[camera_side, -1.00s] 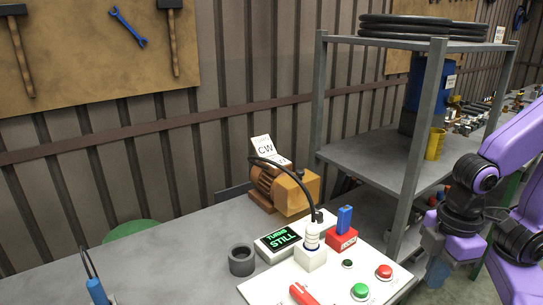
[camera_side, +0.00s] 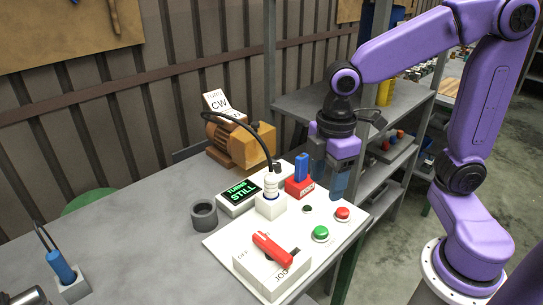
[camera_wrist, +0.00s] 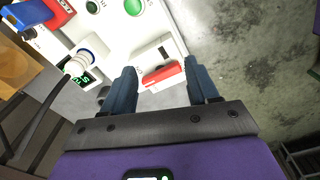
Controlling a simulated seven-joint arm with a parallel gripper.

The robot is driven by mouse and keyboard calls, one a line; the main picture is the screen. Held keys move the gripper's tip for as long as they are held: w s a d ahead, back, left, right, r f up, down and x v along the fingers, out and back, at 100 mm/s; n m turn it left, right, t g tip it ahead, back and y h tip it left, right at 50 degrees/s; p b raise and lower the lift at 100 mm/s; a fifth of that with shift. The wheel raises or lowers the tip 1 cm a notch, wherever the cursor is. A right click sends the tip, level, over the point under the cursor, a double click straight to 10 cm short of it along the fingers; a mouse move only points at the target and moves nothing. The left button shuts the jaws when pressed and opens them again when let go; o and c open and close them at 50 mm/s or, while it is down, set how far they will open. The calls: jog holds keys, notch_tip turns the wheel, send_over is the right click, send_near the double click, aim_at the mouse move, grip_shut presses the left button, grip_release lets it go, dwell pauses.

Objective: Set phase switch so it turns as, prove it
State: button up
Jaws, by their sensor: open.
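A white panel (camera_side: 221,243) on the bench carries a red block (camera_side: 300,187) with an upright blue handle (camera_side: 301,168); its label is too small to read. A red lever (camera_side: 272,250) lies across a white box near the front, with a label like JOG beside it. A display (camera_side: 241,192) reads TURNS STILL. A card (camera_side: 219,103) reading CW stands on the orange-brown motor (camera_side: 238,142). My gripper (camera_side: 329,184) points down above the panel's right side, open and empty, apart from the controls. In the wrist view, the red lever (camera_wrist: 163,76) shows between the open fingers (camera_wrist: 164,88).
A white plug (camera_side: 270,198) with an arching black cable stands beside the red block. A green button (camera_side: 320,233), a red button (camera_side: 343,213) and a small dark green lamp (camera_side: 307,209) sit on the panel. A grey ring (camera_side: 204,216) lies left. Shelving (camera_side: 300,102) stands behind my gripper.

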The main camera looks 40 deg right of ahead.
jog(key=w+n, duration=0.1)
jog(key=w, duration=0.7)
jog(key=n, duration=0.3)
send_over(277, 164)
notch_tip(277, 164, down, 3)
notch_tip(277, 164, down, 16)
jog(key=shift+r, duration=0.1)
jog(key=c, duration=1)
